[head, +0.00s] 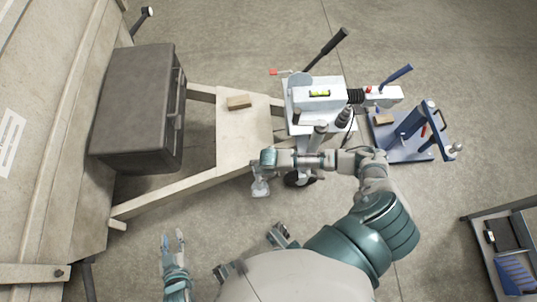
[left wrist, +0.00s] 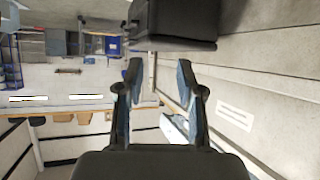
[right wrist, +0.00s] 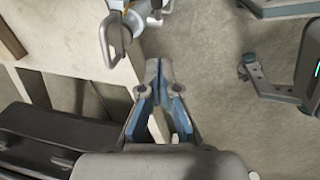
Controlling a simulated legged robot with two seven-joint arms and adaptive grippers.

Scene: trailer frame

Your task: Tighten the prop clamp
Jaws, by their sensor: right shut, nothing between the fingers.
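The coupling assembly (head: 318,95) with a spirit level on top sits at the tip of the trailer frame (head: 243,140). A wheel (head: 298,179) shows below it, partly behind my right arm. In the right wrist view, a bent metal handle (right wrist: 103,42) on pale fittings, possibly the prop clamp's, is at the top; I cannot be sure. My right gripper (head: 260,193) is shut and empty beside the frame; its fingertips (right wrist: 159,66) are apart from the handle in the picture. My left gripper (head: 173,238) is open and empty; its fingers (left wrist: 158,72) are spread.
A dark grey box (head: 130,110) stands on the trailer at left. A small wooden block (head: 238,102) lies on the frame plate. A blue stand (head: 405,140) is right of the coupling. A tray (head: 508,250) is at lower right. Bare floor lies around.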

